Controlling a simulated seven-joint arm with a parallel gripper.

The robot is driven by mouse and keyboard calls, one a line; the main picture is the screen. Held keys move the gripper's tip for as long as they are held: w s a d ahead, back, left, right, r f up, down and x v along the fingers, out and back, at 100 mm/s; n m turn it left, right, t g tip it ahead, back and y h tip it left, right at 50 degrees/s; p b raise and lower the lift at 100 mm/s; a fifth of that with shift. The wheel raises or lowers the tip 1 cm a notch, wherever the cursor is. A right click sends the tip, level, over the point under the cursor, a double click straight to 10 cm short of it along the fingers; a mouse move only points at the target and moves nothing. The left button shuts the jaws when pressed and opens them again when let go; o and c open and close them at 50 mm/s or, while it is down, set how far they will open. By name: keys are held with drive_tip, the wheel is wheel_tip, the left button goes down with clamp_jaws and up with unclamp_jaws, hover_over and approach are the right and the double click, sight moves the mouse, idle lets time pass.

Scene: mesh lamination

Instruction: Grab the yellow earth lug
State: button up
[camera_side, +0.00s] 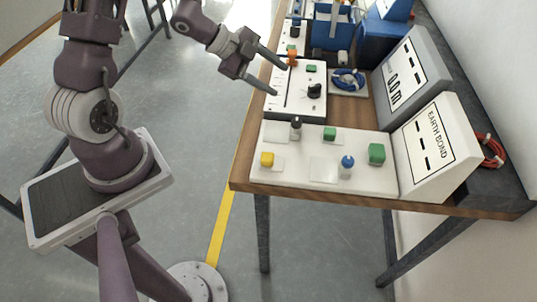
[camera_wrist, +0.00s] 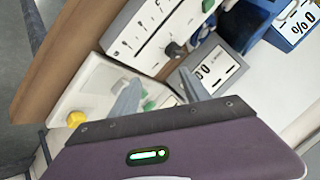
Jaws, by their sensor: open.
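The yellow earth lug (camera_side: 267,159) is a small yellow block at the left end of the white front panel (camera_side: 300,180), in front of the EARTH BOND display. It also shows in the wrist view (camera_wrist: 75,119) at the lower left, outside the space between the fingers. My gripper (camera_side: 280,80) is open with nothing between its fingers. In the side view it appears beyond the lug, by the left edge of the second panel. Both fingers show in the wrist view (camera_wrist: 158,77).
The front panel also carries a black-topped post (camera_side: 296,128), green blocks (camera_side: 377,153) and a blue-topped post (camera_side: 347,166). Tilted displays (camera_side: 435,145) line the right.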

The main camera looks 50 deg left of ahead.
sight(272, 160)
drive_tip(key=s+d+f+h, duration=0.1)
drive_tip(key=s+f+h, duration=0.1)
drive_tip(key=s, duration=0.1)
drive_tip(key=s+d+f+h, duration=0.2)
drive_tip(key=s, duration=0.1)
drive_tip(key=s+d+f+g+h, duration=0.1)
drive_tip(key=s+d+f+h, duration=0.1)
drive_tip(key=s, duration=0.1)
drive_tip(key=shift+s+f+h, duration=0.15)
drive_tip(key=shift+f+h, duration=0.15)
drive_tip(key=shift+f, duration=0.1)
drive_tip(key=s+d+n, duration=0.1)
drive_tip(key=s, duration=0.1)
drive_tip(key=s+d+f+n+t+h, duration=0.1)
drive_tip(key=s, duration=0.1)
drive_tip(key=s+d+f+n, duration=0.1)
drive_tip(key=s, duration=0.1)
drive_tip(key=shift+d+h, duration=0.35)
drive_tip(key=shift+h, duration=0.05)
drive_tip(key=shift+s+d+t, duration=0.2)
drive_tip(key=shift+d+t, duration=0.1)
drive_tip(key=shift+w+d+n, duration=0.1)
drive_tip(key=shift+d+n, duration=0.2)
drive_tip(key=x, duration=0.6)
drive_tip(key=shift+w+r, duration=0.2)
drive_tip(key=shift+w, duration=0.2)
clamp_jaws()
